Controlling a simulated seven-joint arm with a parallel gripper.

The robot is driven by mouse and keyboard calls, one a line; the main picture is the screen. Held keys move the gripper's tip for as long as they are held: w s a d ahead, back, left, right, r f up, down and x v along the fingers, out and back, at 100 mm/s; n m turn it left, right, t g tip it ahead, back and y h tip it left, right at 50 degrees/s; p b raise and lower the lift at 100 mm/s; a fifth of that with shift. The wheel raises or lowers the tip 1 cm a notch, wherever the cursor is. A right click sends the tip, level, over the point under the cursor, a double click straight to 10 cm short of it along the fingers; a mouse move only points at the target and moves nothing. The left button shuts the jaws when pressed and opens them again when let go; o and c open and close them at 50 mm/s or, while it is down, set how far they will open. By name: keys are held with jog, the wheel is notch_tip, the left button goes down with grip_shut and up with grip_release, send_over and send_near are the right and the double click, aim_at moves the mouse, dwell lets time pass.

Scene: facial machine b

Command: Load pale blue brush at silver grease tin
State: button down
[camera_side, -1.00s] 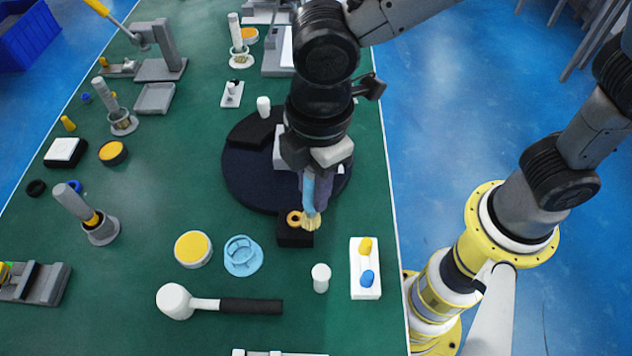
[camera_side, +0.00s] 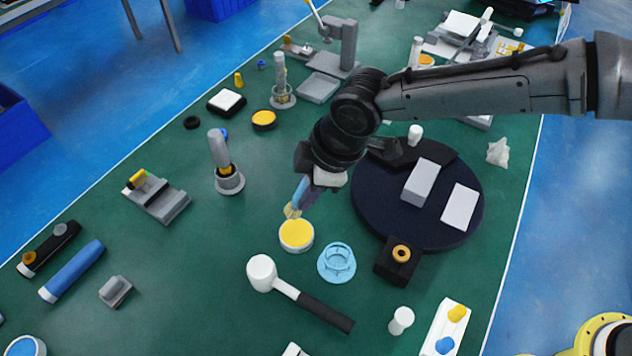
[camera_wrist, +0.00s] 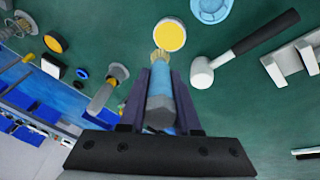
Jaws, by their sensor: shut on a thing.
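My gripper (camera_side: 312,184) is shut on the pale blue brush (camera_side: 301,192) and holds it tilted, bristles (camera_side: 291,211) downward. The brush also shows between the fingers in the wrist view (camera_wrist: 160,105). The silver grease tin (camera_side: 296,237) is a round, pale-rimmed tin with yellow grease on the green table. The bristle tips are at the tin's far left edge in the side view, and at its near edge in the wrist view (camera_wrist: 170,36). I cannot tell whether they touch it.
A light blue ring part (camera_side: 337,262) and a white-headed mallet (camera_side: 300,295) lie close to the tin. A black block with an orange ring (camera_side: 399,262) stands beside the dark round turntable (camera_side: 465,232). A dark-rimmed yellow tin (camera_side: 264,120) is farther back.

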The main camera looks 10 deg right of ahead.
jog(key=shift+f, duration=2.95)
jog(key=shift+f, duration=0.6)
jog(key=shift+r, duration=3.55)
